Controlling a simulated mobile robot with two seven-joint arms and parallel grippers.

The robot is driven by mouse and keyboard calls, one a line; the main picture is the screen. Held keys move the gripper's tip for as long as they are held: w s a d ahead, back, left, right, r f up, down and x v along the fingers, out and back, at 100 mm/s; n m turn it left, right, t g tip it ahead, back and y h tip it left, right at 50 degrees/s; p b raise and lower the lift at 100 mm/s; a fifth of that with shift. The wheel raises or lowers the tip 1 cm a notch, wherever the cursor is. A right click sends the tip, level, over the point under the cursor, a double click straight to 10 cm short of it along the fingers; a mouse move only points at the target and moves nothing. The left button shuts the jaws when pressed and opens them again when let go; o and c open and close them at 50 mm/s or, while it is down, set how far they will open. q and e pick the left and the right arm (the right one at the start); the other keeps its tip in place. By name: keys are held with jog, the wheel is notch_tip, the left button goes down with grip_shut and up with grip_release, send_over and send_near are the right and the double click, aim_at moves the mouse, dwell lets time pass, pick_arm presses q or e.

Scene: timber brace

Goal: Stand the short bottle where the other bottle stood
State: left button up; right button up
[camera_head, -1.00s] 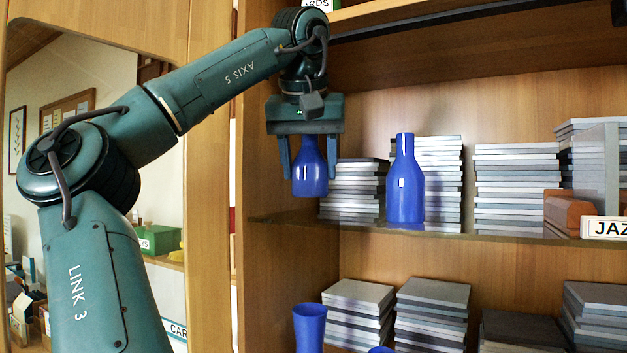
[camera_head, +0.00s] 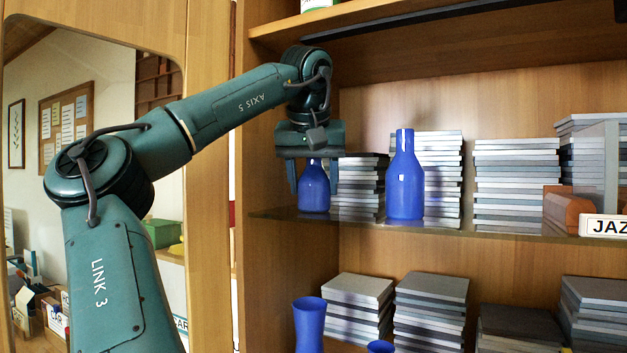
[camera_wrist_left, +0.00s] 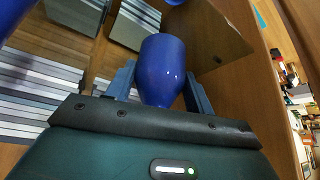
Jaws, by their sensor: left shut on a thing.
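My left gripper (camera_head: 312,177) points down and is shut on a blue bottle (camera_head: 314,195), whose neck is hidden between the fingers. The bottle is upright at the left end of the glass shelf, its base at or just above the glass; I cannot tell if it touches. In the left wrist view the same bottle (camera_wrist_left: 161,72) sits between the fingers (camera_wrist_left: 158,90). A taller blue bottle (camera_head: 405,185) stands to the right on the same shelf, apart from the gripper. My right gripper is not in view.
Stacks of grey cases (camera_head: 358,182) stand behind the bottles, with more stacks (camera_head: 516,185) to the right. The wooden cabinet side (camera_head: 262,190) is close left of the gripper. A blue vase (camera_head: 309,325) and another blue top (camera_head: 380,347) show below. A JAZZ-like label (camera_head: 606,226) is at right.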

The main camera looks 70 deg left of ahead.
pick_arm(q)
jog(key=o, duration=0.6)
jog(key=shift+f, duration=0.15)
jog(key=o, duration=0.5)
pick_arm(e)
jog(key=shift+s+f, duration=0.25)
pick_arm(q)
jog(key=shift+r, duration=0.4)
jog(key=p+v, duration=0.1)
jog(key=v, duration=1)
jog(key=shift+s+d+r, duration=0.1)
jog(key=shift+d+r, duration=0.1)
jog(key=shift+r, duration=0.1)
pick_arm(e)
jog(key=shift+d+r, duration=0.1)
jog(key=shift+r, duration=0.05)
